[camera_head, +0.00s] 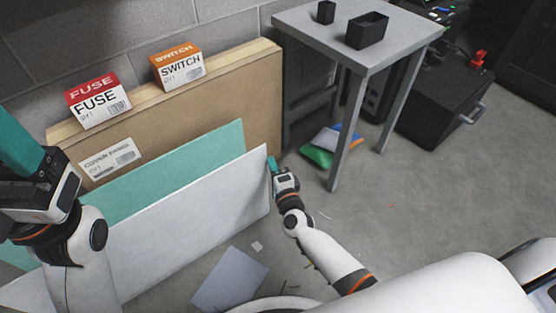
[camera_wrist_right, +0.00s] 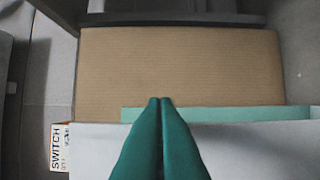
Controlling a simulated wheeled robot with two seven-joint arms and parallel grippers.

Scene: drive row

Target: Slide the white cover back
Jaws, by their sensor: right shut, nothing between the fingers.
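The white cover (camera_head: 195,228) is a flat panel standing on its long edge, leaning in front of a teal panel (camera_head: 185,163). Behind both stands a large brown cardboard box (camera_head: 235,100). My right gripper (camera_head: 271,164) is at the cover's right end, with its teal fingers closed together and empty. In the right wrist view the fingers (camera_wrist_right: 160,102) overlap the white cover (camera_wrist_right: 265,150), with the teal strip and cardboard beyond. I cannot tell whether they touch the cover. My left gripper (camera_head: 18,140) is at the left edge, partly cut off, its fingers unclear.
A FUSE box (camera_head: 97,102) and a SWITCH box (camera_head: 178,69) rest on top of the cardboard box. A grey table (camera_head: 310,25) with black bins stands behind right. Colored bags (camera_head: 318,155) lie under it. A grey sheet (camera_head: 231,280) lies on the floor. Floor to the right is mostly clear.

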